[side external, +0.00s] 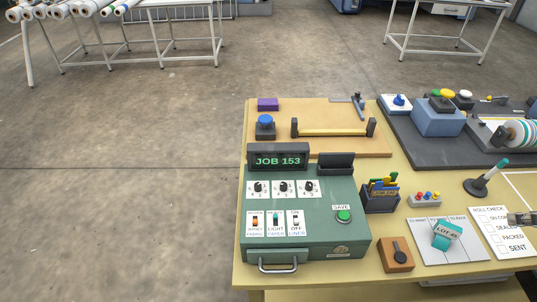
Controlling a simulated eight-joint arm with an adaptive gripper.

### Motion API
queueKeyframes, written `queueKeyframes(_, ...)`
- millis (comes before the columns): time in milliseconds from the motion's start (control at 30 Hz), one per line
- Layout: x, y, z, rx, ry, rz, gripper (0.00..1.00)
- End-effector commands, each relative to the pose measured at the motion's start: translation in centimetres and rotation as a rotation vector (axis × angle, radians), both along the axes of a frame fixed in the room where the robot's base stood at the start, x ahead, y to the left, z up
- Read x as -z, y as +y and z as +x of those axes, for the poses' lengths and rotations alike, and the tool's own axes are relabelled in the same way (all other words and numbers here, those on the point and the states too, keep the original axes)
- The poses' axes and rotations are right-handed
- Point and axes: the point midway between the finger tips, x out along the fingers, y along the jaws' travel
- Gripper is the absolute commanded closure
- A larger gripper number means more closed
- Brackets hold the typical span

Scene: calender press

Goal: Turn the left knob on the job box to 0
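The green job box (325,235) stands at the left front of the table. Its dark display (279,161) reads JOB 153. Below the display are three black knobs on white plates: the left knob (258,187), the middle knob (283,187) and the right knob (309,187). The dial marks and the left knob's pointer are too small to read surely. A grey metallic piece at the right picture edge seems to be the tip of my gripper (522,218), mostly cut off. It is far to the right of the box, apart from the knobs.
Three switches (275,223) and a green SAVE button (344,215) are on the box. A card holder (381,197), an orange block with a black lever (397,254) and a LOT 45 tag (446,234) stand to its right. A blue button (265,121) stands behind.

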Motion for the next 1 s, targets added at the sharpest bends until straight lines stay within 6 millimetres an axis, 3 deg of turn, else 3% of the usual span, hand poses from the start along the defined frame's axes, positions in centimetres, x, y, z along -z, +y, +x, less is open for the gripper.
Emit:
queueKeyframes(167, -3.1, 2.6, 3.2, -0.007, 0.040, 0.023, 0.62)
queueKeyframes(467, -7.6, 10.4, 10.0, 0.009, 0.127, 0.054, 0.62)
queueKeyframes(800, -9.2, 22.5, 15.6, 0.048, 0.199, 0.054, 0.62)
queueKeyframes(1000, -8.4, 30.9, 16.9, 0.080, 0.223, 0.043, 0.62)
